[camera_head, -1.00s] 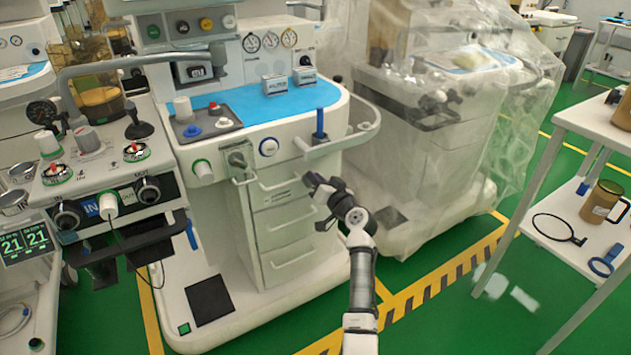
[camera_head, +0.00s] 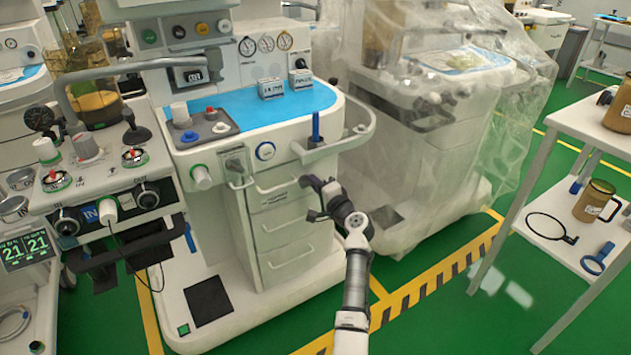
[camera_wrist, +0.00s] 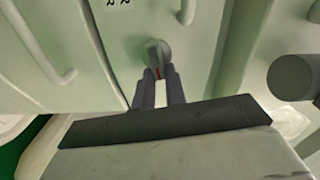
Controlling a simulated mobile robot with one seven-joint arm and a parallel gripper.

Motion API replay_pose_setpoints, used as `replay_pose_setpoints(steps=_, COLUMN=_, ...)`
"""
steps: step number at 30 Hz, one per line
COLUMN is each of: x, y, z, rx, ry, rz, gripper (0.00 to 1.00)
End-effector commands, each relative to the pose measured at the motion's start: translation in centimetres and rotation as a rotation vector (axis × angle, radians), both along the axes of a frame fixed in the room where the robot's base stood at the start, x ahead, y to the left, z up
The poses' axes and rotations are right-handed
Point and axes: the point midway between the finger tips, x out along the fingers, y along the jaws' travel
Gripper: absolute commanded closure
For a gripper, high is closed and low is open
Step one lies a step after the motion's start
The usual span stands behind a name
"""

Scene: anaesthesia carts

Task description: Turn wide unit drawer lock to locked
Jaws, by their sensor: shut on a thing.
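The drawer lock is a small grey knob (camera_wrist: 157,52) with a red mark at its lower end, on the pale front of the drawer unit (camera_head: 280,222). In the wrist view my gripper (camera_wrist: 159,76) reaches up to it, its two dark fingers shut on the knob's lower part, one on each side. The red mark shows between the fingertips. In the head view my gripper (camera_head: 308,198) is at the right edge of the drawer fronts. It hides the knob there. Any lock label is too small to read.
Drawer handles (camera_wrist: 52,62) stick out left of the knob. A curved rail (camera_head: 362,128) and a blue post (camera_head: 315,126) stand above my gripper. A plastic-covered machine (camera_head: 430,140) is to the right. A white shelf table (camera_head: 560,210) stands farther right, with green floor between.

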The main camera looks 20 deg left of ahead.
Motion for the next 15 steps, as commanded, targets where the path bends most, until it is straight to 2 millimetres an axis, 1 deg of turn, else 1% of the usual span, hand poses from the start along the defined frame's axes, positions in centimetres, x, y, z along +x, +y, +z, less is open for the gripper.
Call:
replay_pose_setpoints(steps=6, x=0.06, y=0.02, z=-0.03, rx=0.066, ry=0.084, rz=-0.001, gripper=1.00)
replay_pose_setpoints(steps=15, x=0.07, y=0.00, z=-0.16, rx=0.104, ry=0.131, rz=-0.002, gripper=1.00)
